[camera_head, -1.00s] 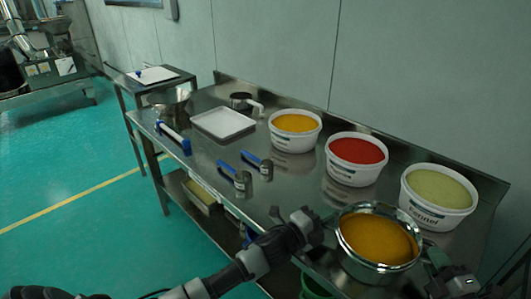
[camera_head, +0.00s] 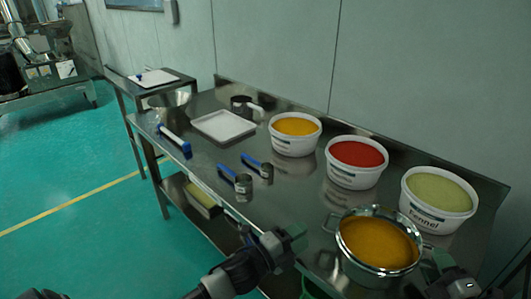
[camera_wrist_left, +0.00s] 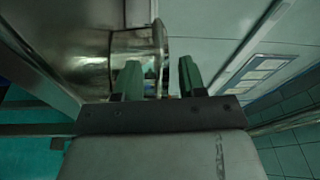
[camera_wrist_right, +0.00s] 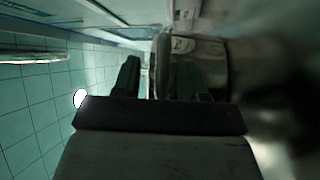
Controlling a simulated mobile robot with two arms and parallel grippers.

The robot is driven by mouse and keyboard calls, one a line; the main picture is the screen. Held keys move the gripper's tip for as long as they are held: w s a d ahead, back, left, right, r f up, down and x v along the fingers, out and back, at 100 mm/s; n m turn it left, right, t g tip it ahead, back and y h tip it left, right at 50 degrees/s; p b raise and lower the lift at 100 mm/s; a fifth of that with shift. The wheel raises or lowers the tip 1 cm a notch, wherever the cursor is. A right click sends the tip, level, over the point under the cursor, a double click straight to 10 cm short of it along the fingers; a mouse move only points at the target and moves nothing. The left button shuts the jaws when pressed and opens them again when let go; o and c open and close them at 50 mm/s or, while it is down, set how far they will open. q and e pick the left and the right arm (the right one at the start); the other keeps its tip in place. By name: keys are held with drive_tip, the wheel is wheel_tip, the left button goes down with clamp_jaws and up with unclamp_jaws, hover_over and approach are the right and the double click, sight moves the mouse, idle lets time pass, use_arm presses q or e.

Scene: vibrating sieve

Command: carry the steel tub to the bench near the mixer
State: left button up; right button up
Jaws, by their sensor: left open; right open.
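The steel tub (camera_head: 353,270), filled with orange-yellow powder (camera_head: 378,241), stands at the near right end of the bench. My left gripper (camera_head: 297,240) is open to the left of the tub, a little apart from its left handle (camera_head: 330,223). In the left wrist view a shiny curved metal part (camera_wrist_left: 158,52) shows between and beyond the open fingers (camera_wrist_left: 160,78). My right gripper (camera_head: 440,264) is at the tub's right side. In the right wrist view its fingers (camera_wrist_right: 165,80) are open around what looks like a handle, with the tub's wall (camera_wrist_right: 212,65) behind. The right contact is unclear.
White buckets of yellow (camera_head: 294,145), red (camera_head: 354,178) and green (camera_head: 435,218) powder line the bench's back. Machinery (camera_head: 48,75) stands far left across open floor.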

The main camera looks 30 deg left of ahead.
drive_tip(key=shift+s+d, duration=0.1)
drive_tip(key=shift+d, duration=0.05)
use_arm(q)
drive_tip(key=v, duration=0.3)
drive_tip(key=shift+s, duration=0.15)
use_arm(e)
drive_tip(key=v, duration=1.1)
drive_tip(key=shift+s+d+f, duration=0.1)
drive_tip(key=shift+s+d, duration=0.1)
drive_tip(key=shift+s, duration=0.1)
